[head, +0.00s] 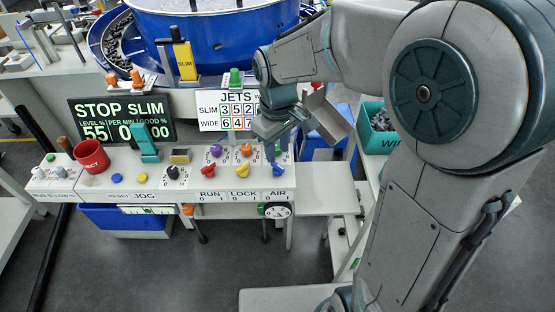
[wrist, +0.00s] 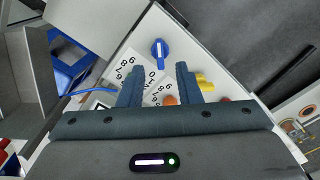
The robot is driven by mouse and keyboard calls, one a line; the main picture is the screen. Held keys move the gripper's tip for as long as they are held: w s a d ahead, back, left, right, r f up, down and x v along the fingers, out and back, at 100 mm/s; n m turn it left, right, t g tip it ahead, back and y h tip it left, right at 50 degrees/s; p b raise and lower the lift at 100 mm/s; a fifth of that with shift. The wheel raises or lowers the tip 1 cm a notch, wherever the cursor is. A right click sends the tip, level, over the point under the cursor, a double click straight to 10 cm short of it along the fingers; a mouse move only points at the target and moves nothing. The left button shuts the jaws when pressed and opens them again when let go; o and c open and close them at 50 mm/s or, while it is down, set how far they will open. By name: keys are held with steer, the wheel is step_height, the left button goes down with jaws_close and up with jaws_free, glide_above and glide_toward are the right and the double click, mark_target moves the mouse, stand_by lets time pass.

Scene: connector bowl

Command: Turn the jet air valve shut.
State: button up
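The blue air valve knob (head: 278,170) is on the right end of the white control panel, above the AIR label. In the wrist view the same blue knob (wrist: 160,50) shows a rounded body, a narrow handle and a pale line along it. It lies just beyond the gap between my fingertips.
A yellow LOCK knob (head: 243,171) and a red RUN knob (head: 209,171) stand to the left. Purple (head: 216,151) and orange (head: 247,149) knobs stand behind them. A round dial (head: 278,210) is on the panel's front. The JETS sign (head: 222,110) stands behind the panel.

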mark_target(277, 165)
steer(key=shift+f, duration=2.35)
jaws_close()
